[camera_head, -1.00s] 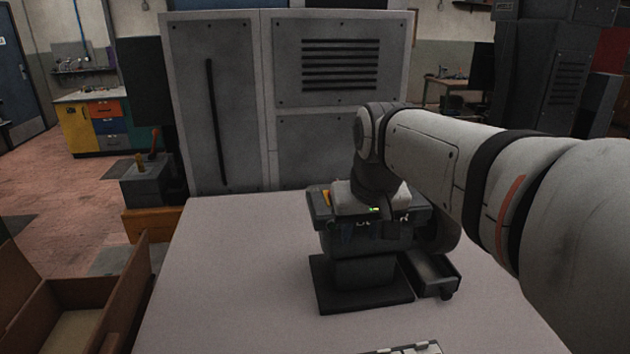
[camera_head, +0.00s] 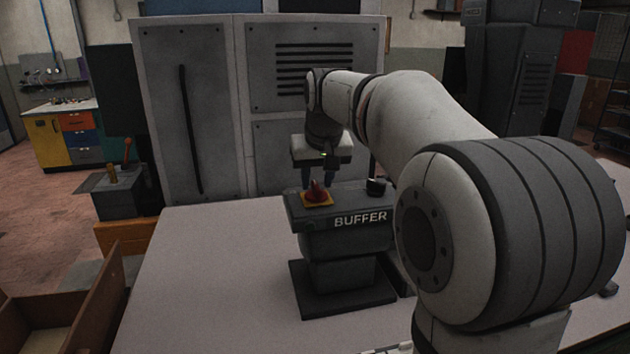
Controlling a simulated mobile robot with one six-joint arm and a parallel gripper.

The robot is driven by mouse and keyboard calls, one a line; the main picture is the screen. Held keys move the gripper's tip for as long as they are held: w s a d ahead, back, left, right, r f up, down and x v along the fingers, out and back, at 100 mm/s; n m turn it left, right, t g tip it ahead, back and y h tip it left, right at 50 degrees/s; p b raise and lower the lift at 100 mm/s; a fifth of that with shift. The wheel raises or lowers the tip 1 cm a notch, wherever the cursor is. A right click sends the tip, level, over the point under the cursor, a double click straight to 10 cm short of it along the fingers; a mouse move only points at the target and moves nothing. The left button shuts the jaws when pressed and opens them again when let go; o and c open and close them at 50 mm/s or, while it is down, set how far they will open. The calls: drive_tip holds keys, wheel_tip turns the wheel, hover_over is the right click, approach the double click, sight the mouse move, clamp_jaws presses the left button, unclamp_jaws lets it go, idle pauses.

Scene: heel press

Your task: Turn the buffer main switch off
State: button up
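The buffer (camera_head: 345,243) is a dark box on a pedestal with "BUFFER" in white letters on its front edge. A red rotary switch (camera_head: 317,192) on a yellow plate sits at the left of its top. A black knob (camera_head: 376,187) sits at the right of the top. My gripper (camera_head: 319,184) points down just above and behind the red switch. Its two fingers are apart with a gap between them, and nothing shows held. I cannot tell whether the fingertips touch the switch, nor which way its handle is set.
The buffer stands on a pale table (camera_head: 200,270) with free room to its left. A grey cabinet (camera_head: 190,110) stands behind. A small dark unit with levers (camera_head: 118,195) stands left of the table.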

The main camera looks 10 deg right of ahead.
drive_tip(key=shift+w+f, duration=0.2)
drive_tip(key=shift+f, duration=0.35)
clamp_jaws()
drive_tip(key=shift+a, duration=0.1)
